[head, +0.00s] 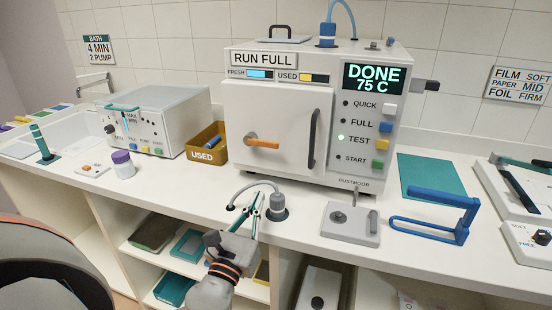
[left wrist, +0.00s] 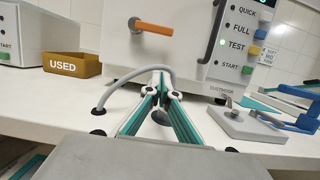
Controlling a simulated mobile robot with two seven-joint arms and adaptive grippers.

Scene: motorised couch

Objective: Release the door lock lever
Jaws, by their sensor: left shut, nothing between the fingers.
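The door lock lever (head: 262,142) is an orange bar on a dark pivot, on the left of the white machine's door (head: 285,125). It points right and lies nearly level. It also shows at the top of the left wrist view (left wrist: 153,29). My left gripper (head: 259,198) is shut and empty, in front of the machine near the counter's front edge. Its teal-lined fingers (left wrist: 161,82) sit below the lever and apart from it. A dark vertical handle (head: 312,138) is right of the lever. My right gripper is not in view.
A grey hose (head: 250,187) arches to a grey fitting (head: 277,208) close by my left fingers. A "USED" bin (head: 207,142) stands left of the machine. A grey plate with a knob (head: 350,224) and a blue frame (head: 437,212) lie right. The display reads "DONE 75 C".

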